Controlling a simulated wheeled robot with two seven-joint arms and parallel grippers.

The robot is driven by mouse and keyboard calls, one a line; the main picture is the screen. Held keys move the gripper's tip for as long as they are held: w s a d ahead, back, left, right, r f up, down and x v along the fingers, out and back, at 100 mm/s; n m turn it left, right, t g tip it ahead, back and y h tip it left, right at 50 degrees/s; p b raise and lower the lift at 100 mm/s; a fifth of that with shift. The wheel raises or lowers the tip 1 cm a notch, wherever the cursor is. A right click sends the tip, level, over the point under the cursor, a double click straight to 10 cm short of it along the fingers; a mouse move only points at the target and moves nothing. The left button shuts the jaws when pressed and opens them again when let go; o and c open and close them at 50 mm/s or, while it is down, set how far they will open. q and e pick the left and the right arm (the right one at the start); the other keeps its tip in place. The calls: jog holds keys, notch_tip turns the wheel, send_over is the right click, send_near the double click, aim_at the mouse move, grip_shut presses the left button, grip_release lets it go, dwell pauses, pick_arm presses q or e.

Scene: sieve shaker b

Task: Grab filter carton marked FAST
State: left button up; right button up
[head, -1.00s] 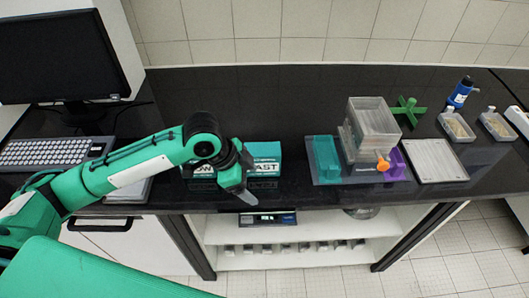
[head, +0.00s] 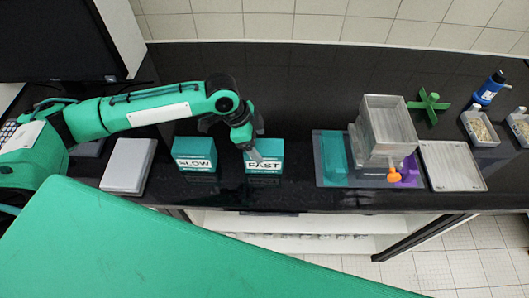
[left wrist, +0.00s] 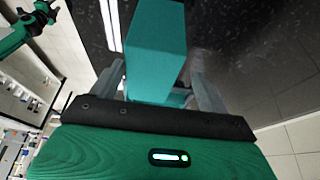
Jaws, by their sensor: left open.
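The filter carton marked FAST (head: 265,163) is teal with a white label band and stands on the black worktop near its front edge. A similar carton marked SLOW (head: 195,154) stands to its left. My left gripper (head: 254,153) is at the left part of the FAST carton and covers some of it. In the left wrist view, a teal carton (left wrist: 156,45) lies between the two grey fingers (left wrist: 160,88), which are spread apart. I cannot tell whether a finger touches it. My right gripper is not in view.
A grey base with a clear stacked box (head: 388,130), a teal block, a purple part and an orange knob stands to the right. A flat tray (head: 452,166), a green cross (head: 429,106) and a blue bottle (head: 488,90) lie farther right. A white box (head: 128,165) is at left.

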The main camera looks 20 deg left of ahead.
pick_arm(q)
jog(key=shift+s+d+f+p, duration=0.15)
jog(key=shift+d+f+p, duration=0.1)
jog(key=shift+f+p, duration=0.2)
jog(key=shift+s+d+f+p, duration=0.15)
jog(key=shift+d+f+p, duration=0.05)
jog(key=shift+f+p, duration=0.2)
jog(key=x, duration=0.3)
jog(key=shift+f+p, duration=0.2)
jog(key=shift+p, duration=0.2)
jog(key=shift+f, duration=0.15)
jog(key=shift+s, duration=0.1)
jog(key=c, duration=1.2)
jog(key=shift+o, duration=0.2)
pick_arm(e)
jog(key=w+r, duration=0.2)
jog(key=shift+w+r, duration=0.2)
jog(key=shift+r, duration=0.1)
